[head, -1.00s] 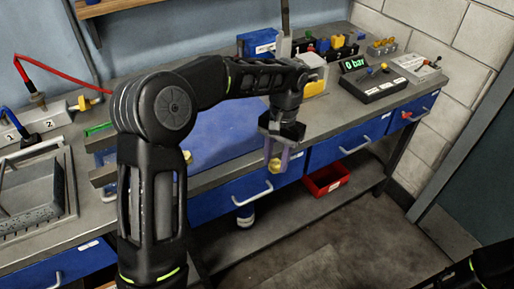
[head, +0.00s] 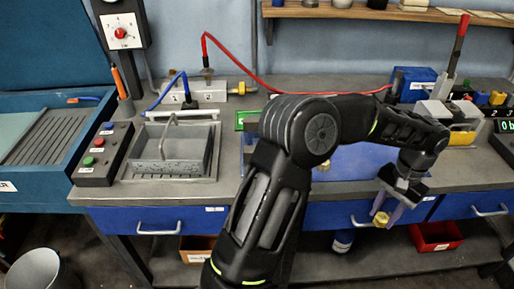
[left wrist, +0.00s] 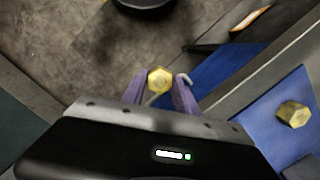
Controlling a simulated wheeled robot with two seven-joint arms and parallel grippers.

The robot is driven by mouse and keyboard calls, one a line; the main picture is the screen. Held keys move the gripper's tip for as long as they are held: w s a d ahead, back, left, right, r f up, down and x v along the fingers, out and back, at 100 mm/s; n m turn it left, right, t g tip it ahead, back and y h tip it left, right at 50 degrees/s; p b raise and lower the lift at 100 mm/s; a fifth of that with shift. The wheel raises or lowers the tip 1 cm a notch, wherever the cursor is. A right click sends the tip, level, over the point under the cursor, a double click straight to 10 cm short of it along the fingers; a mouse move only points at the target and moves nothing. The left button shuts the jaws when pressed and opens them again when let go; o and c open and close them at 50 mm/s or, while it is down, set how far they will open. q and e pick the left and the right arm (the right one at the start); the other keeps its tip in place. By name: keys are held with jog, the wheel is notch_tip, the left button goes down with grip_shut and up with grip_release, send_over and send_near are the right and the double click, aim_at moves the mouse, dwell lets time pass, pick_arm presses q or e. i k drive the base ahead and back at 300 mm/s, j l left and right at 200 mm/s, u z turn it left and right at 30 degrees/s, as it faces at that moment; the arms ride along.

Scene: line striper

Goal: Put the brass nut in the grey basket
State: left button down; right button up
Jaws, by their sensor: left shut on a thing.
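The brass nut (head: 381,219) is held between the purple fingers of my left gripper (head: 387,213), in front of the workbench's blue drawers in the head view. In the left wrist view, the nut (left wrist: 160,79) sits between the fingertips of my left gripper (left wrist: 160,92), which is shut on it. The grey basket (head: 205,152) stands on the bench to the left, with its handle upright. It is well apart from the gripper, with my left arm's elbow between them in the picture. My right gripper is not in view.
A second brass hexagonal piece (left wrist: 293,114) rests on the blue surface in the left wrist view. A button box (head: 101,150) stands left of the basket. A red bin (head: 436,236) is on the lower shelf. Red and blue hoses reach a valve block (head: 205,91) behind the basket.

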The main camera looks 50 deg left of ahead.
aim_at(149, 155)
jog(key=k+j, duration=0.15)
jog(key=k, duration=0.25)
jog(key=k+j, duration=0.2)
jog(key=k, duration=0.2)
jog(key=u, duration=1.1)
